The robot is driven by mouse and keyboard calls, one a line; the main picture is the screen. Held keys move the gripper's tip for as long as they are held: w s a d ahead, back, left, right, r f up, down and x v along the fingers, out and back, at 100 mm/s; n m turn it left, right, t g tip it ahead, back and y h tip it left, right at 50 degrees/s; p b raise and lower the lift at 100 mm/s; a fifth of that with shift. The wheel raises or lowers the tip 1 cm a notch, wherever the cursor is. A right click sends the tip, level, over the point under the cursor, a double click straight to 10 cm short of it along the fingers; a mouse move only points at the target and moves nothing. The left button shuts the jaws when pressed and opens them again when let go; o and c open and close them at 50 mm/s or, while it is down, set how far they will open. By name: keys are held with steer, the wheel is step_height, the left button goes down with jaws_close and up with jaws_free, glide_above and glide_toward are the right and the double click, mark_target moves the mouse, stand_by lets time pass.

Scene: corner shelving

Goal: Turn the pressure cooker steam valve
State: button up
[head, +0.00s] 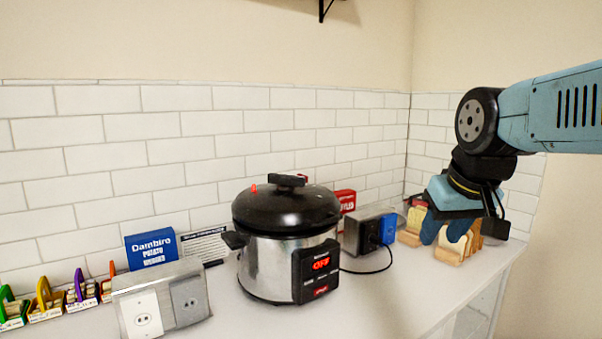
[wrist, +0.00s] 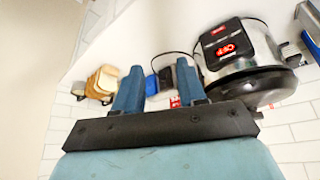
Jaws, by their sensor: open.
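The pressure cooker (head: 262,265) stands on the counter, with a silver body, a black lid (head: 285,210) and a front panel (head: 318,268) showing red "OFF". On the lid are a black raised piece (head: 288,180) and a small red piece (head: 254,187); I cannot tell which is the steam valve. The cooker also shows upside down at the right of the wrist view (wrist: 262,48). My gripper (head: 447,230) is right of the cooker, pointing down, apart from it. In the wrist view my gripper (wrist: 158,88) is open, with nothing between its fingers.
An outlet box (head: 368,232) with a blue plug and black cord stands right of the cooker. Bread slices (head: 468,245) are beyond my gripper. A second outlet box (head: 160,300) and a blue Dambiro box (head: 151,248) are left. The tiled wall (head: 120,150) is behind.

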steer(key=w+a+r+n, duration=0.1)
steer(key=w+a+r, duration=0.25)
steer(key=w, duration=0.25)
steer(key=w+a+r+n+y, duration=0.1)
steer(key=w+a+r, duration=0.1)
steer(key=w+r, duration=0.3)
steer(key=w+a+r+n, duration=0.1)
steer(key=w+a+r, duration=0.15)
steer(key=w, duration=0.45)
steer(key=w+a+r+n+g+y, duration=0.1)
steer(key=w+a+n, duration=0.1)
steer(key=w+a, duration=0.55)
steer(key=w+a+r+n+g, duration=0.1)
steer(key=w+a, duration=0.3)
steer(key=w, duration=0.6)
steer(key=x, duration=1.3)
steer(key=shift+w+a+f, duration=0.25)
steer(key=shift+w+a, duration=0.1)
